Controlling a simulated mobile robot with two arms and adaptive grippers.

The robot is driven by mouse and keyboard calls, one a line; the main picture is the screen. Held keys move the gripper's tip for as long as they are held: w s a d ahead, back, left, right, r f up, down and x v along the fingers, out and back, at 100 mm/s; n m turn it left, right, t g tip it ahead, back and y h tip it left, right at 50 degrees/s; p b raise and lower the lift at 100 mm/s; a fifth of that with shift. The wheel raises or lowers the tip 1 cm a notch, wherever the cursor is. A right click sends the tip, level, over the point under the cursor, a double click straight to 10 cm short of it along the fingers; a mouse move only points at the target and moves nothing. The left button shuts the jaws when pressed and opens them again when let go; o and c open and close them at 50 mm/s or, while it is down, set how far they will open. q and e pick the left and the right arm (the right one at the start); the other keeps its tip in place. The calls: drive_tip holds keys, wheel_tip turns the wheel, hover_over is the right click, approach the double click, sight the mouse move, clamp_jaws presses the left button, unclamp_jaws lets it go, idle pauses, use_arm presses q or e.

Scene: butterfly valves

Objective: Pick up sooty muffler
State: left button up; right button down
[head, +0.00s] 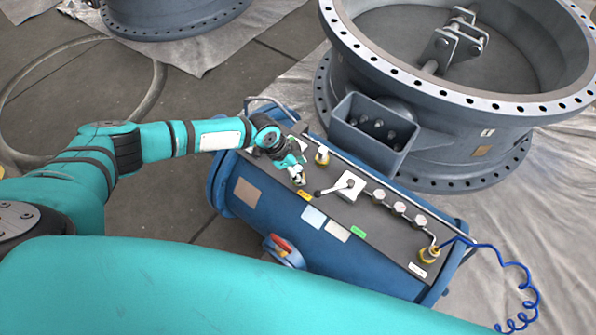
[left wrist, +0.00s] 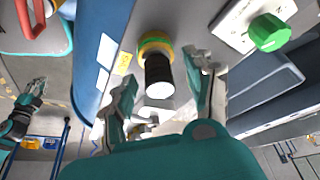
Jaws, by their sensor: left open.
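The sooty muffler (left wrist: 158,72) is a short black cylinder with a pale end. It stands out of a brass-coloured fitting in the left wrist view. My left gripper (head: 297,174) is open over the near-left part of the grey panel on the blue tank. In the left wrist view its two fingers (left wrist: 166,80) are on either side of the muffler, with gaps visible. In the head view the gripper largely hides the muffler. My right gripper (left wrist: 38,90) seems to show small at the left edge of the left wrist view; its opening is unclear.
A grey open box (head: 374,130) and a large valve ring (head: 450,125) stand behind. A red handle (head: 281,244) is in front.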

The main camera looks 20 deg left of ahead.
use_arm(q)
clamp_jaws()
idle(0.3)
